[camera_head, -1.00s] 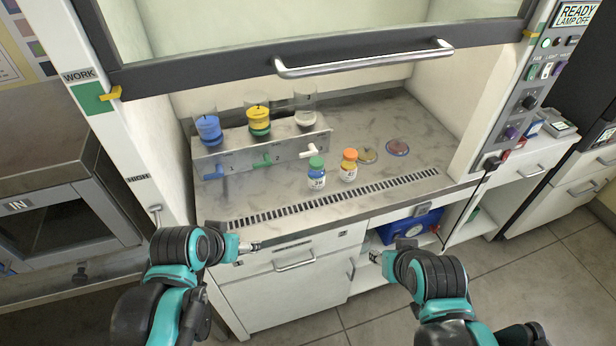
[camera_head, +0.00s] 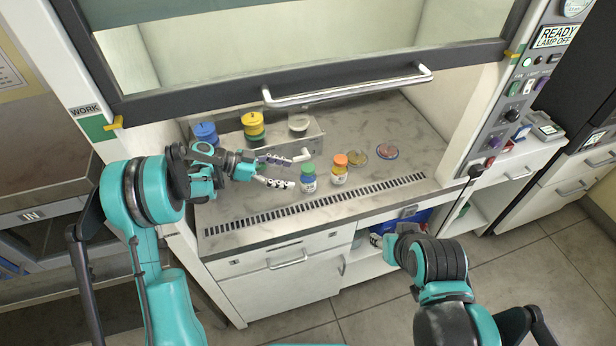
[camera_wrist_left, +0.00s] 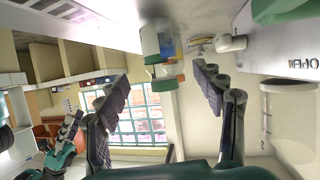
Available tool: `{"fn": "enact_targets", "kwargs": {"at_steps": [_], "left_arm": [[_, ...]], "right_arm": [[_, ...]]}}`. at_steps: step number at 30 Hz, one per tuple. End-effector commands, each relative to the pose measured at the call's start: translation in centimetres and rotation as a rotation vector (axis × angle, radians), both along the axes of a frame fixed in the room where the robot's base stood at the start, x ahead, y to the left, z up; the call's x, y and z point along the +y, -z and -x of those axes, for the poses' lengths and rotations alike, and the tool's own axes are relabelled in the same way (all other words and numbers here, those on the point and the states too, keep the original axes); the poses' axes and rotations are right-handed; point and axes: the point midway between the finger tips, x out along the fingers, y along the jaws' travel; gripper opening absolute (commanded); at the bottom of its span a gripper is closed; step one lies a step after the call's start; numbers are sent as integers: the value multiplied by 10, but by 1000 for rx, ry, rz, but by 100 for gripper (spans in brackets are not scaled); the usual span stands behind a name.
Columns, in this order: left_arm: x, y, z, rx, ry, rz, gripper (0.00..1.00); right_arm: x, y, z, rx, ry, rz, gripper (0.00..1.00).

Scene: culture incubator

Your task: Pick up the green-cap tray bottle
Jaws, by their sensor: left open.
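The green-cap bottle (camera_head: 308,185) stands upright on the hood's work surface, left of the orange-cap bottle (camera_head: 339,176). My left gripper (camera_head: 299,170) is open just left of the green-cap bottle, its fingers pointing right toward it. In the left wrist view, which looks upside down, the green cap (camera_wrist_left: 165,85) shows between the spread fingers, apart from both, with an orange cap just behind it. Whether a finger touches the bottle is unclear. My right gripper (camera_head: 376,240) is low in front of the counter, small and partly hidden by its arm.
A metal rack (camera_head: 272,143) with blue, yellow and clear containers stands behind my left gripper. Two dishes (camera_head: 386,151) lie right of the bottles. The raised sash with its handle (camera_head: 345,88) hangs above. A vent grille (camera_head: 370,189) runs along the counter's front.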

Motion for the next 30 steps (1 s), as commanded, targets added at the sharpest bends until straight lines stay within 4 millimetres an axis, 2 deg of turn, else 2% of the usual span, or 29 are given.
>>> {"fn": "enact_targets", "kwargs": {"at_steps": [4,14,22,29,30], "left_arm": [[-3,8,-3,-38,31,28,68],[-32,23,-6,-41,34,30,68],[-67,41,-10,-40,34,29,68],[-70,40,-11,-41,30,29,68],[-69,40,-11,-41,30,29,60]], "right_arm": [[0,-1,0,0,0,0,40],[0,10,0,0,0,0,40],[0,24,0,0,0,0,40],[0,23,0,0,0,0,40],[0,23,0,0,0,0,40]]}}
